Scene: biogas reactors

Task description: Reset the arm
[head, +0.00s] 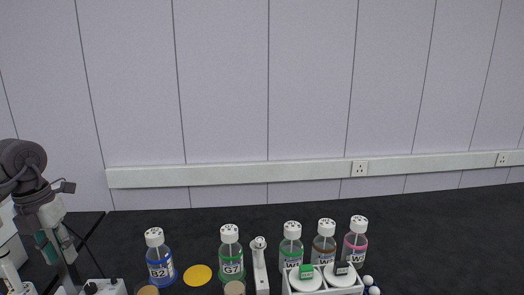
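My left arm comes in at the left edge, with its dark wrist bent downward. My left gripper (58,247) hangs low at the left, over the edge of the black bench (425,235). Its fingertips are small and mixed with the items behind them, so I cannot tell whether it is open. I see nothing clearly held in it. My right arm and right gripper are out of view.
The right side is clear.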

